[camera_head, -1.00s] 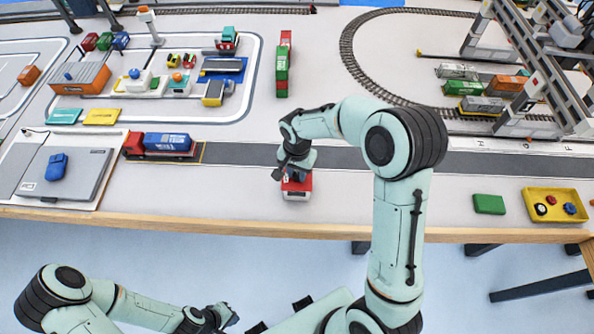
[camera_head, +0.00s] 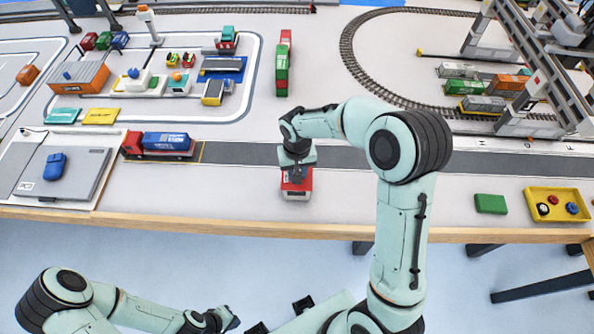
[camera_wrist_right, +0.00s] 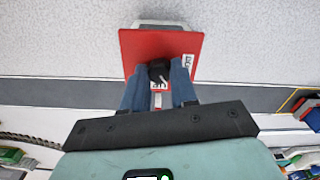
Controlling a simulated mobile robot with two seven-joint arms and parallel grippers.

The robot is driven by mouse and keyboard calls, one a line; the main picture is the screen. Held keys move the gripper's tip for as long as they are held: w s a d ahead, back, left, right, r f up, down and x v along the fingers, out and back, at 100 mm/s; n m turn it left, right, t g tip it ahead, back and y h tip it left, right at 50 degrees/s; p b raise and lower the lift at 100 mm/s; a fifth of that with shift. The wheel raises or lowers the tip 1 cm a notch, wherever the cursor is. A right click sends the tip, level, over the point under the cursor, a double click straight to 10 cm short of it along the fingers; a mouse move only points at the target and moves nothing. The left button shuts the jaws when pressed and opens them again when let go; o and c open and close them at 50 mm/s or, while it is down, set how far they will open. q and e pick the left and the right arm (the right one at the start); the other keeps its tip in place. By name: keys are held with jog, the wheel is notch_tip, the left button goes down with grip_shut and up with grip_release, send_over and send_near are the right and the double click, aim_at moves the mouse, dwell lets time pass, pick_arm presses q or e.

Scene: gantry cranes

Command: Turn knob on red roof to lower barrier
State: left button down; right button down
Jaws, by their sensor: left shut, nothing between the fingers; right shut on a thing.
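The small booth with a red roof (camera_head: 289,186) stands at the table's front, by the grey road. A black knob (camera_wrist_right: 158,71) with a light mark sits on the roof. My right gripper (camera_wrist_right: 160,88) is shut on the knob, one blue finger on each side; in the head view it is over the booth. A narrow pale strip with some red shows between the fingers; I cannot tell whether it is the barrier. My left gripper (camera_head: 228,318) is shut and empty, below the table edge.
A red truck with a blue container (camera_head: 165,141) stands on the road to the left, beside a grey panel with a blue mouse-like object (camera_head: 55,166). A green block (camera_head: 490,204) and yellow tray (camera_head: 557,205) lie right. Front table around the booth is clear.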

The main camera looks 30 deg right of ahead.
jog(key=n, duration=0.5)
jog(key=shift+n, duration=0.3)
pick_arm(q)
jog(key=shift+w+r, duration=0.1)
jog(key=shift+r, duration=0.05)
pick_arm(e)
jog(key=n, duration=0.4)
jog(key=shift+n, duration=0.7)
jog(key=c, duration=0.9)
grip_release()
pick_arm(q)
jog(key=shift+w+r+p, duration=0.6)
jog(key=shift+r+p, duration=0.05)
jog(key=shift+r, duration=0.05)
pick_arm(e)
notch_tip(320, 180, up, 14)
jog(key=shift+f, duration=0.25)
